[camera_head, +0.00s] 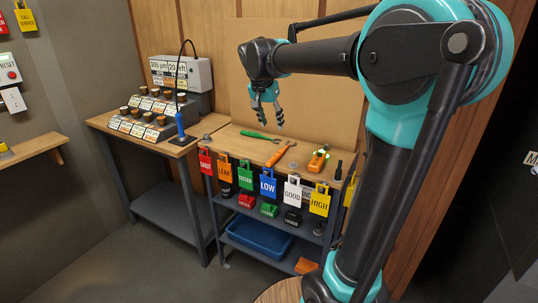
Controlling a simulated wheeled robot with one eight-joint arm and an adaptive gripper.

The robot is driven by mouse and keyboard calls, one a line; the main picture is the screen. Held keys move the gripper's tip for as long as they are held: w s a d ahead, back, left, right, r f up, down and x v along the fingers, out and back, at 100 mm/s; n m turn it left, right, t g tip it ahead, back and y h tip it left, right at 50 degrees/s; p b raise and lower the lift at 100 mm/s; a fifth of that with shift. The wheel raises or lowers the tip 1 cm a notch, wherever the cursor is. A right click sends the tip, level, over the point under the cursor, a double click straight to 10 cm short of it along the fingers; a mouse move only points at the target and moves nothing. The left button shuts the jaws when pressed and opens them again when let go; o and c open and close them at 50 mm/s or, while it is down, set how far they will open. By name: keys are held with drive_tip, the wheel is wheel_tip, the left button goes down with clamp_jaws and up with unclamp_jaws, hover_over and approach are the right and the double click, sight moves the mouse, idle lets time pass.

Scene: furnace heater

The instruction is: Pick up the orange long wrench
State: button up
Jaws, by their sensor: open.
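The orange long wrench (279,155) lies on the wooden top of the shelf unit, set at a slant. A green wrench (261,135) lies behind it and to its left. My gripper (268,124) hangs in the air above the back of the shelf top, with its fingers pointing down. It is open and empty, and it looks apart from both wrenches. The exact height above the top is hard to tell.
Colored tags, including a blue LOW tag (267,183), hang along the front edge. A blue bin (257,237) sits below. A workbench (150,143) with a gauge box (181,72) stands left.

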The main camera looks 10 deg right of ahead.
hover_over(278, 154)
drive_tip(key=s+a, duration=0.1)
drive_tip(key=s, duration=0.1)
wheel_tip(278, 154, down, 11)
drive_tip(key=shift+a, duration=0.15)
drive_tip(key=shift+x, duration=2.6)
drive_tip(key=shift+w+a+f, duration=0.1)
drive_tip(key=shift+w+a, duration=0.05)
drive_tip(key=shift+c, duration=0.3)
clamp_jaws()
